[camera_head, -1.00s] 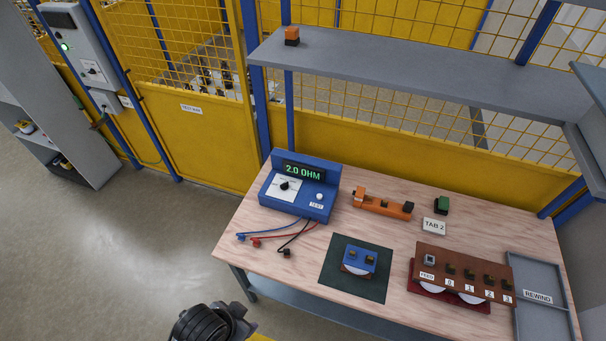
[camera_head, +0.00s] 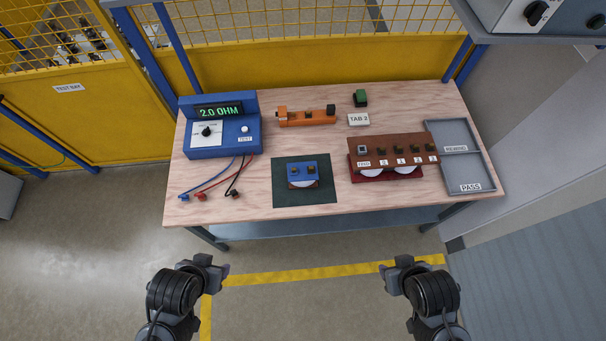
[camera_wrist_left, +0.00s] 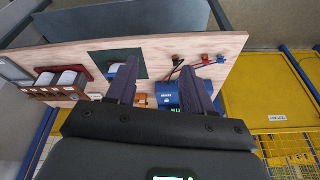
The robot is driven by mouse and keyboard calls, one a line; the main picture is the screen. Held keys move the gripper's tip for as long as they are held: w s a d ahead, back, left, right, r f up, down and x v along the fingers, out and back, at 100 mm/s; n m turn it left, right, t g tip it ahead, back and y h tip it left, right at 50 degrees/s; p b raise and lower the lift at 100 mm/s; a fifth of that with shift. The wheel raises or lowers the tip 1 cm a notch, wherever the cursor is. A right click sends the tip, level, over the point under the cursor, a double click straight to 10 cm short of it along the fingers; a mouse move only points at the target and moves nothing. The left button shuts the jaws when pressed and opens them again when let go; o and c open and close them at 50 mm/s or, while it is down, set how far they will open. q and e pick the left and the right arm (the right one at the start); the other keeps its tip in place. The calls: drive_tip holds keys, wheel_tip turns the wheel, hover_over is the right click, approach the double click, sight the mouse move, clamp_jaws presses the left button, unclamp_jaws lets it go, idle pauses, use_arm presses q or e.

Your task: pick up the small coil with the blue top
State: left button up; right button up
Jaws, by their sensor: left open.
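The small coil with the blue top (camera_head: 303,172) sits on a dark green mat (camera_head: 325,196) near the middle of the table's front. Its white lower part shows at the front edge. My left gripper (camera_head: 222,270) is in front of the table, well short of the coil. In the left wrist view its fingers (camera_wrist_left: 158,82) are apart and empty. My right gripper (camera_head: 392,270) is also in front of the table; its fingers are unclear.
A blue meter (camera_head: 220,127) reading 2.0 OHM stands at the left, with leads (camera_head: 215,180) in front. A brown-topped rack (camera_head: 395,146) and grey trays (camera_head: 458,138) are at the right.

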use_arm(q)
drive_tip(key=shift+o, duration=0.3)
drive_tip(key=o, duration=0.8)
drive_tip(key=shift+o, duration=0.2)
drive_tip(key=shift+w, duration=0.1)
